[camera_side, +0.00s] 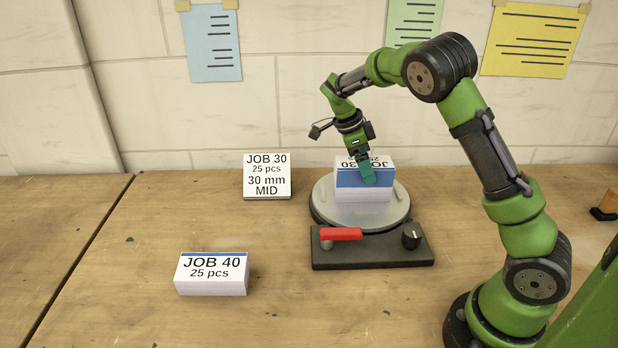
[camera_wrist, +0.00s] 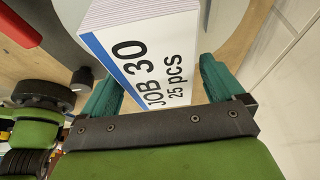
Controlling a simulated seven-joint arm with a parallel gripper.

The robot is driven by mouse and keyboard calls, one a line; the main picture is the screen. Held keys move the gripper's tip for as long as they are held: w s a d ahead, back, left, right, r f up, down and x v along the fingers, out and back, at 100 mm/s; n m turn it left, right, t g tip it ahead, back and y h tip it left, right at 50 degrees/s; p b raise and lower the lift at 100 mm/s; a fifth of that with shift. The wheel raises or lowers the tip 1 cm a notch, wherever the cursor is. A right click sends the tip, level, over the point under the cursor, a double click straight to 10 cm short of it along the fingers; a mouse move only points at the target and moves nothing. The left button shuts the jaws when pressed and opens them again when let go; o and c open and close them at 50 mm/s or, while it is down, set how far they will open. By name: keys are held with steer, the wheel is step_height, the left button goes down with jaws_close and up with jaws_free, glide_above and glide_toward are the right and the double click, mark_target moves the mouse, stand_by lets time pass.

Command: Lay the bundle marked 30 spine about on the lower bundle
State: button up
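The bundle marked 30 (camera_side: 347,178) is a white block of sheets with a blue band on the side facing the side camera. It is over the round grey plate, and white sheet edges (camera_side: 362,196) show below the band; I cannot tell where one bundle ends and a lower one begins. In the wrist view the bundle's label (camera_wrist: 155,70) reads JOB 30, 25 pcs. My gripper (camera_side: 366,168) has its teal fingers on two opposite sides of the bundle; they also show in the wrist view (camera_wrist: 160,75), close against its edges. What lies beneath is largely hidden.
The round grey plate (camera_side: 325,208) stands behind a black control box (camera_side: 375,257) with a red lever (camera_side: 341,234) and a black knob (camera_side: 411,236). A JOB 30 card (camera_side: 267,176) reading 30 mm MID stands left. A JOB 40 bundle (camera_side: 212,274) lies front left. Bench between is clear.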

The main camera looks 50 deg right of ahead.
steer(key=v, duration=1.2)
steer(key=s+a+n+t+y, duration=0.1)
steer(key=s+a+n+t, duration=0.2)
steer(key=s+a+n, duration=0.2)
steer(key=s+a+r+n+t+y, duration=0.1)
steer(key=s+a+n+t, duration=0.3)
steer(key=s+n, duration=0.5)
steer(key=s+a+r+n+t+y, duration=0.1)
steer(key=s+a+n+t+y, duration=0.2)
steer(key=s+a+n, duration=0.3)
steer(key=shift+s+a+r+n+t, duration=0.1)
steer(key=shift+s+a+n+t, duration=0.1)
steer(key=shift+n, duration=0.6)
steer(key=shift+s+a+r+n+t, duration=0.1)
steer(key=shift+s+n, duration=0.15)
steer(key=shift+n, duration=0.55)
